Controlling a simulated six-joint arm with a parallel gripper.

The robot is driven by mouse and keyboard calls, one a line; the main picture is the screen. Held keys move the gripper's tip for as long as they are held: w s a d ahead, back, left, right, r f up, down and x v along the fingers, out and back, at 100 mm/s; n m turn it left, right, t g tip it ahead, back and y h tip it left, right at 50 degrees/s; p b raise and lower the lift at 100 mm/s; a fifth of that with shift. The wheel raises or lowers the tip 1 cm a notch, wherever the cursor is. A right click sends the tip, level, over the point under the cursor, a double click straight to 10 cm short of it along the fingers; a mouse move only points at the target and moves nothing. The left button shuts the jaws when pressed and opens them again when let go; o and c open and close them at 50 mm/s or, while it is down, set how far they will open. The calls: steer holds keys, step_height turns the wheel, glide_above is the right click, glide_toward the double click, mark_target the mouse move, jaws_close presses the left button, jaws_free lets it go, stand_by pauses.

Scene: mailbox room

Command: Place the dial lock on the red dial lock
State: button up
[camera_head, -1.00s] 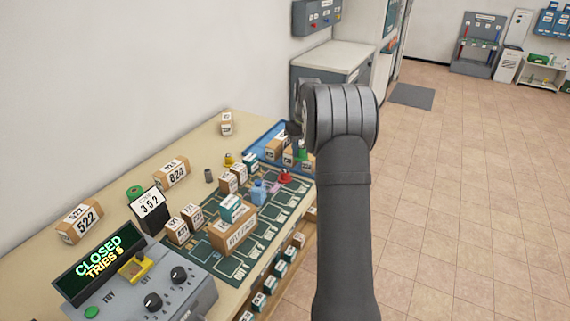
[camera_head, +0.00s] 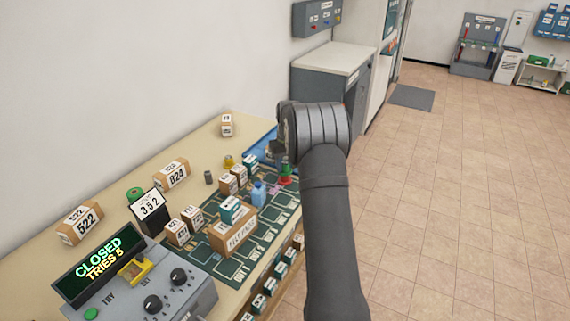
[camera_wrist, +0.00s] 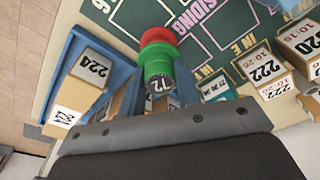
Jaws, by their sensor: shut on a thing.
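A green dial lock (camera_wrist: 159,72) marked 72 is at the edge of my gripper (camera_wrist: 162,112) in the wrist view. My gripper (camera_head: 281,153) is largely hidden there by my wrist.
A blue tray (camera_head: 262,140) holding boxes is beside the locks. Several numbered parcels stand nearby, including a brown one (camera_head: 234,236). A grey control box (camera_head: 160,290) reads CLOSED.

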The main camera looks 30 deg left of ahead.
mark_target(285, 162)
steer(key=shift+f, duration=0.15)
steer(key=o, duration=1)
step_height(285, 162, up, 12)
steer(key=d, duration=0.1)
steer(key=shift+s+d, duration=0.15)
steer(key=shift+s, duration=0.25)
steer(key=f, duration=0.7)
steer(key=a+f, duration=0.1)
steer(key=f, duration=0.3)
steer(key=shift+w+a+f, duration=0.1)
steer(key=shift+w+f, duration=0.2)
steer(key=shift+w, duration=0.05)
steer(key=shift+w+r, duration=0.1)
steer(key=shift+r, duration=1.55)
